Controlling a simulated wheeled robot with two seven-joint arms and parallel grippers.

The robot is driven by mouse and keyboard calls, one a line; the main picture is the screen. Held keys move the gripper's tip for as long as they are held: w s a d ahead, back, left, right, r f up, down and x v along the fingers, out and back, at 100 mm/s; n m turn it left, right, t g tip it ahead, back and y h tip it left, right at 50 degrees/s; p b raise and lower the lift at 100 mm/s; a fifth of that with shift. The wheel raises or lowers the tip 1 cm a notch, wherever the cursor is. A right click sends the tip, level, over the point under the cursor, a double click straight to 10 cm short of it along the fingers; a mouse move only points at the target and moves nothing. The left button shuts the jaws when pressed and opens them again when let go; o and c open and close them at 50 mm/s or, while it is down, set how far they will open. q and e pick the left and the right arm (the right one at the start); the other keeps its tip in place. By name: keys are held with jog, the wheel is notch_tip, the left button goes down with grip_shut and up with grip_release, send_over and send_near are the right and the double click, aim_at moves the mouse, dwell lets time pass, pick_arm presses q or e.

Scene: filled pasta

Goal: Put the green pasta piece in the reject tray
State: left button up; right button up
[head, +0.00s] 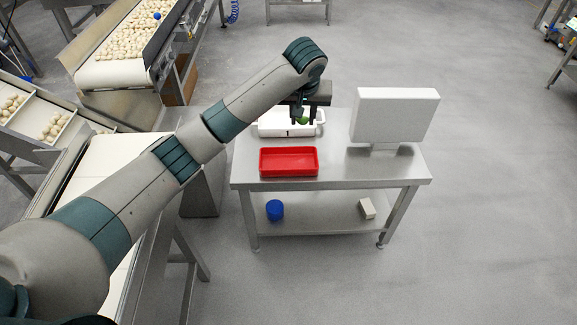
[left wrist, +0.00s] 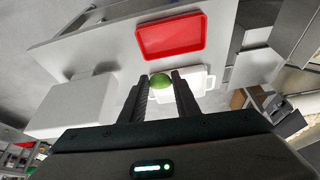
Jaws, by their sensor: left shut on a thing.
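My left gripper (head: 302,118) is shut on the green pasta piece (head: 303,121). It holds the piece above the white tray marked 1 (head: 270,122), at the back of the steel table. In the left wrist view the green pasta piece (left wrist: 161,80) sits between the two dark fingertips (left wrist: 160,84), with the white tray (left wrist: 197,80) behind it. An empty red tray (head: 289,162) lies on the table in front of the white one. It also shows in the left wrist view (left wrist: 171,37), apart from the gripper. My right gripper is not in view.
A white box-like unit (head: 394,115) stands on the right of the steel table (head: 345,176). A blue container (head: 275,210) and a small white block (head: 367,208) are on the lower shelf. Conveyors with pale pasta (head: 133,45) stand at the left. The tabletop right of the red tray is clear.

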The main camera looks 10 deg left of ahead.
pick_arm(q)
notch_tip(320, 180, down, 11)
jog(key=w+d, duration=0.2)
jog(key=shift+r+n+b, duration=0.15)
jog(key=shift+n+b, duration=0.15)
jog(key=shift+n, duration=0.1)
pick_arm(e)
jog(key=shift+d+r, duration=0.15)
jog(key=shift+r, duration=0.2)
pick_arm(q)
jog(key=shift+w, duration=0.1)
jog(key=shift+a, duration=0.1)
